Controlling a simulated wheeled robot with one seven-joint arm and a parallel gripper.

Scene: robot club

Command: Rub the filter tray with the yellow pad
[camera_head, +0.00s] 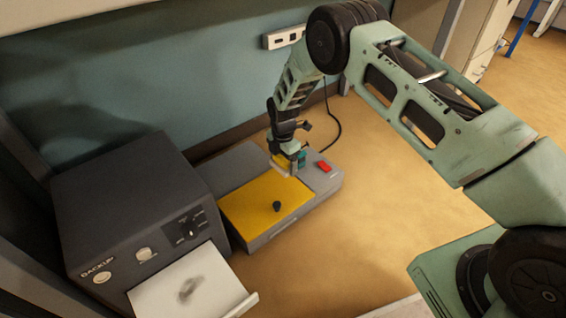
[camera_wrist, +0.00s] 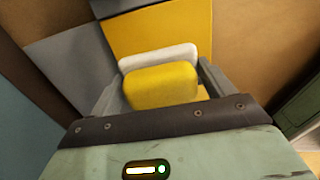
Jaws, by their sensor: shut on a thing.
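My gripper (camera_head: 289,164) is over the far end of a grey machine with a yellow top. In the wrist view it is shut on the yellow pad (camera_wrist: 161,87), a rounded yellow block with a white layer along its far side. The pad shows small and partly hidden in the head view; I cannot tell if it touches the machine. The filter tray (camera_head: 206,279), a flat white tray with a dark grey smudge, sticks out from the front of the dark box at lower left. My gripper is well behind and to the right of it.
The dark box (camera_head: 125,200), marked BACKUP, has knobs on its front. The grey machine (camera_head: 325,183) stands close to its right, with a black knob (camera_head: 277,206) on its yellow top (camera_head: 255,200) and a red switch (camera_head: 324,166).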

